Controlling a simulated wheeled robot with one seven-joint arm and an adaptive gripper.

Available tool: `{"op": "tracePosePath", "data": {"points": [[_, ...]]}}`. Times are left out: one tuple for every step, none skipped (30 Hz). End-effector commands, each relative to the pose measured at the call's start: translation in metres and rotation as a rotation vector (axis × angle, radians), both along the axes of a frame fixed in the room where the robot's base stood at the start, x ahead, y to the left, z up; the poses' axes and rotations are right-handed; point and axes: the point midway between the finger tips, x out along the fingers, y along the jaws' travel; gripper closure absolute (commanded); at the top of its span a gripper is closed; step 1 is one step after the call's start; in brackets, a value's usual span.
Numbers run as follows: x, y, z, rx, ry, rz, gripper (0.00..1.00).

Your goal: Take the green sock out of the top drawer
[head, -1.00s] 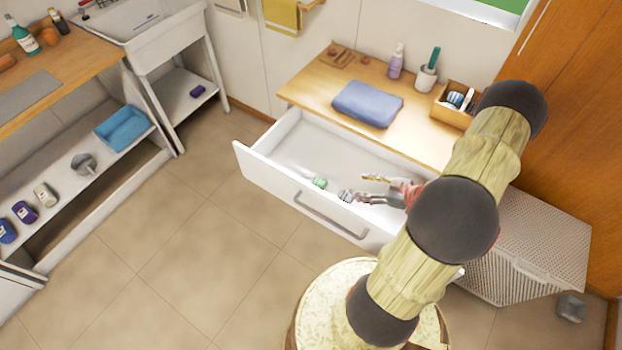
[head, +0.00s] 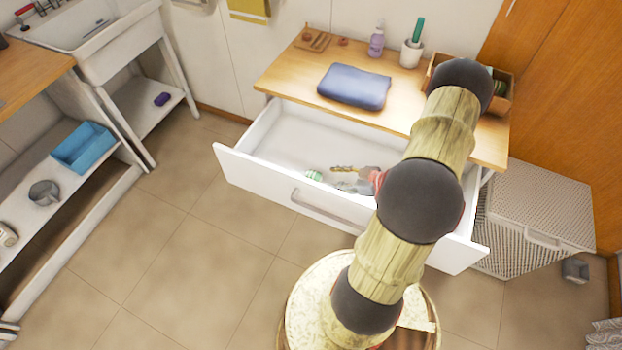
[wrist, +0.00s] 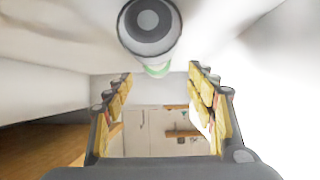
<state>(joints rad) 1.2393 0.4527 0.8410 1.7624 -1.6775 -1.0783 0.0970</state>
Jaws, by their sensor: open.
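The green sock (head: 314,175), a small green and white roll, lies on the floor of the open top drawer (head: 275,150), near its front panel. It shows partly in the wrist view (wrist: 157,70), mostly hidden behind a grey rolled thing (wrist: 150,28), which looks like another sock. My gripper (head: 341,178) is inside the drawer, low, just right of the green sock. Its fingers are apart, and in the wrist view the gap between them (wrist: 160,80) is empty. The grey roll is close to my fingertips; whether they touch it I cannot tell.
The drawer front with its handle (head: 328,209) stands pulled out. The wooden top above holds a folded blue towel (head: 354,86), a purple bottle (head: 376,41) and a white cup (head: 411,53). A white wicker hamper (head: 540,212) stands to the right. The floor at left is clear.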

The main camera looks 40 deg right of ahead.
Motion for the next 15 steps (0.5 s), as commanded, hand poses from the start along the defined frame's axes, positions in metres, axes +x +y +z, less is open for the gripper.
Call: {"op": "tracePosePath", "data": {"points": [[0.005, 0.003, -0.004, 0.001, 0.0, 0.003, 0.44], [0.007, 0.004, -0.005, 0.0, 0.0, 0.004, 0.44], [0.011, 0.005, -0.007, 0.0, 0.0, 0.004, 0.44], [0.013, 0.006, -0.008, -0.001, 0.0, 0.003, 0.44], [0.015, 0.006, -0.01, -0.001, 0.0, 0.003, 0.44], [0.019, 0.007, -0.011, 0.0, 0.0, 0.004, 0.44], [0.022, 0.008, -0.013, -0.001, 0.0, 0.004, 0.44], [0.026, 0.009, -0.015, -0.001, 0.0, 0.004, 0.44], [0.031, 0.01, -0.018, -0.001, 0.0, 0.004, 0.44], [0.036, 0.011, -0.02, -0.001, -0.001, 0.005, 0.44], [0.04, 0.012, -0.022, -0.001, -0.001, 0.005, 0.44], [0.044, 0.014, -0.024, -0.001, 0.0, 0.004, 0.44], [0.047, 0.015, -0.026, -0.001, 0.001, 0.005, 0.44], [0.05, 0.016, -0.027, 0.0, 0.001, 0.004, 0.44], [0.053, 0.017, -0.028, -0.001, 0.001, 0.003, 0.44]]}}
